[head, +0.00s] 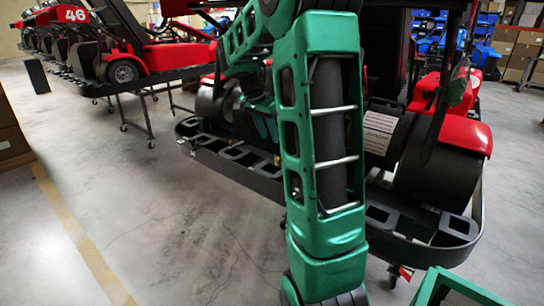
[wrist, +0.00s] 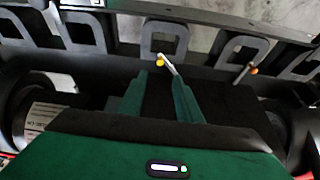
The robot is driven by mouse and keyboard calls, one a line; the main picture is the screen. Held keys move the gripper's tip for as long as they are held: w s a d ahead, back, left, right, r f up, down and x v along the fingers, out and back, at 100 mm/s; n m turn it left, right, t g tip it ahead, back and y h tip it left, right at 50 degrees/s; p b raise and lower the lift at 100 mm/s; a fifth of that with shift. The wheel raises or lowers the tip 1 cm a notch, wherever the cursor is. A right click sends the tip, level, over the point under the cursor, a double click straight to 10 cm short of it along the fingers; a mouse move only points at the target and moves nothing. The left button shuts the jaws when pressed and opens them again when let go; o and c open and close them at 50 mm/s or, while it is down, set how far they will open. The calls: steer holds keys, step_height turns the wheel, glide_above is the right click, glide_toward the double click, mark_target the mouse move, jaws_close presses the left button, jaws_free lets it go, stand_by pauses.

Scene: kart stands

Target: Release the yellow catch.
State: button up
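The yellow catch (wrist: 159,62) shows in the wrist view as a small yellow knob beside a thin pale metal rod, at the dark rail of the kart's bumper frame. The rod slants down to the right, towards my right fingertip. My gripper (wrist: 161,76) has its two green fingers apart, with a dark gap between them. The tips appear just below the knob in the picture; I cannot tell whether either touches the rod. In the head view my green arm hides much of the kart, and the fingers show small beside it.
A similar lever with an orange tip (wrist: 253,71) stands to the right in the wrist view. The black bumper frame (head: 238,168) with rectangular openings surrounds the red kart (head: 466,133). Other karts on stands are at the upper left. The concrete floor (head: 170,215) is open at left.

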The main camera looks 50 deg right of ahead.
mark_target(277, 158)
steer(key=x, duration=1)
steer(key=shift+d+f, duration=0.2)
steer(key=shift+f, duration=0.15)
steer(key=shift+c, duration=0.6)
